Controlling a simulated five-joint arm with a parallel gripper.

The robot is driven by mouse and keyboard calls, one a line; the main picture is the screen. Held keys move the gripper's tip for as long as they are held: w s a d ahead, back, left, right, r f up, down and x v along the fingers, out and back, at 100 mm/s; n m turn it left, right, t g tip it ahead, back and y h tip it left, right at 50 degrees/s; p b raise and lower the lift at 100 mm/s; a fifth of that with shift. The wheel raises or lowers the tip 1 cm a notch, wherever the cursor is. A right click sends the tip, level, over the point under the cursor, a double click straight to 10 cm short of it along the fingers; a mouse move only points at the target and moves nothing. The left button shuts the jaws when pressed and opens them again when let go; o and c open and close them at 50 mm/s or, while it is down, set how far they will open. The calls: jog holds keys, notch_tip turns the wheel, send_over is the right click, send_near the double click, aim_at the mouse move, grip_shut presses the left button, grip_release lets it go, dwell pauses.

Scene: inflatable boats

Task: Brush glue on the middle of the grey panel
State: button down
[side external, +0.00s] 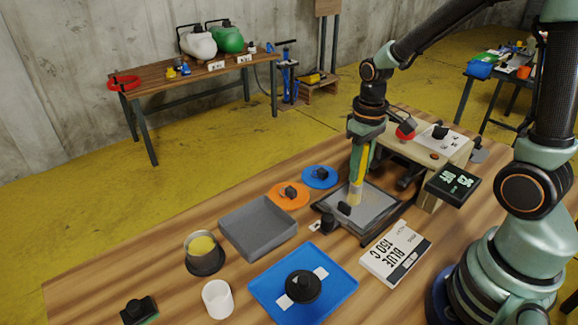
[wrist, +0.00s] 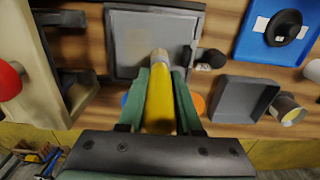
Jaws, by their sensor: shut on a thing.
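The grey panel (side external: 376,204) lies flat in a dark frame on the wooden table; it also shows at the top of the wrist view (wrist: 135,40). My gripper (side external: 362,158) is shut on the yellow handle of a brush (side external: 357,186), above the panel. In the wrist view the brush (wrist: 159,105) sits between my gripper's green fingers (wrist: 160,88), its pale bristle end pointing at the panel. I cannot tell whether the bristles touch it. A faint tan patch shows on the panel beside the bristles. A round pot with yellow contents (side external: 203,248) stands at the left.
A grey tray (side external: 257,229), orange disc (side external: 287,194) and blue disc (side external: 320,177) lie left of the panel. A blue tray (side external: 262,291) and a white labelled box (side external: 395,253) are in front.

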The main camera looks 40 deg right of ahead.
jog(key=shift+s+d, duration=0.8)
jog(key=shift+d, duration=2.45)
notch_tip(320, 180, up, 8)
dwell(0.6)
